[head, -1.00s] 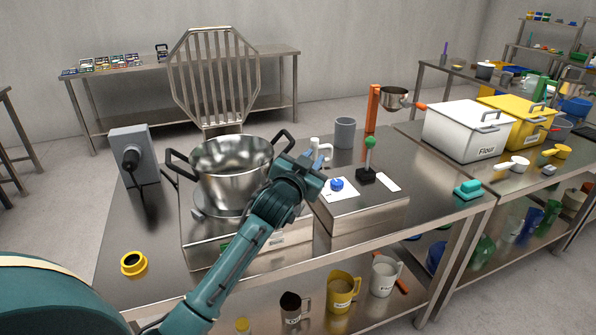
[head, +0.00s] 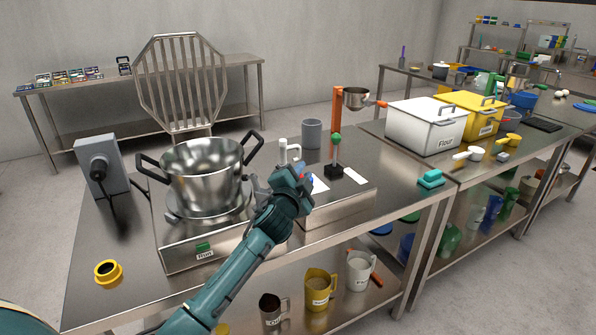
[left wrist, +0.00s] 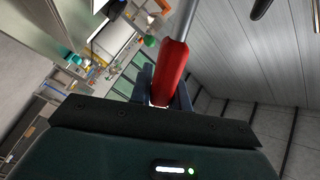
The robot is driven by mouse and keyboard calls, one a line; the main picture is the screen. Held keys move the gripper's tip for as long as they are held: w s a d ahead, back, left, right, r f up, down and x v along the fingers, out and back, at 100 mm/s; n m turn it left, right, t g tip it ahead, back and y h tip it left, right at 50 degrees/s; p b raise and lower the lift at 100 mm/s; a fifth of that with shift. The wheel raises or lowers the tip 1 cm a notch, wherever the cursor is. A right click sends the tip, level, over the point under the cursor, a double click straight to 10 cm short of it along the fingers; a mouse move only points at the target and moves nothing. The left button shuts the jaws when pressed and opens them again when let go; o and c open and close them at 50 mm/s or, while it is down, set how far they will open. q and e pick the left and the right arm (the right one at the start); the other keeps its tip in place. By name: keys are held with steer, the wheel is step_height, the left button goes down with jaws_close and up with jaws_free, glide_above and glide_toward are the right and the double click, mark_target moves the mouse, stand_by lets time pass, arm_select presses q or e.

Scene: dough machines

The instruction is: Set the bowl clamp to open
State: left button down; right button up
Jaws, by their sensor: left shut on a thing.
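The steel bowl (head: 203,183) with two black handles sits upright on the steel machine base (head: 185,250). My left gripper (head: 301,176) is at the right of the bowl, over the gap towards the second steel box. In the left wrist view my left gripper (left wrist: 160,98) is shut on a red handle (left wrist: 172,70) with a grey metal rod (left wrist: 184,18), which looks like the bowl clamp's lever. In the head view the gripper and forearm hide most of this lever. My right gripper is not in view.
Right of the bowl, a steel box (head: 345,203) carries a green-knobbed lever (head: 336,140). A white upright fitting (head: 283,152) and a grey cup (head: 312,133) stand behind my gripper.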

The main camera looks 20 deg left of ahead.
arm_select(q)
steer(key=shift+d+f+m, duration=0.15)
steer(key=shift+f+m, duration=0.1)
steer(key=shift+m, duration=0.05)
stand_by(0.4)
steer(key=c, duration=1.3)
jaws_free()
steer(key=s, duration=0.8)
steer(key=s+d+b, duration=0.1)
steer(key=s, duration=0.4)
steer(key=shift+s, duration=0.1)
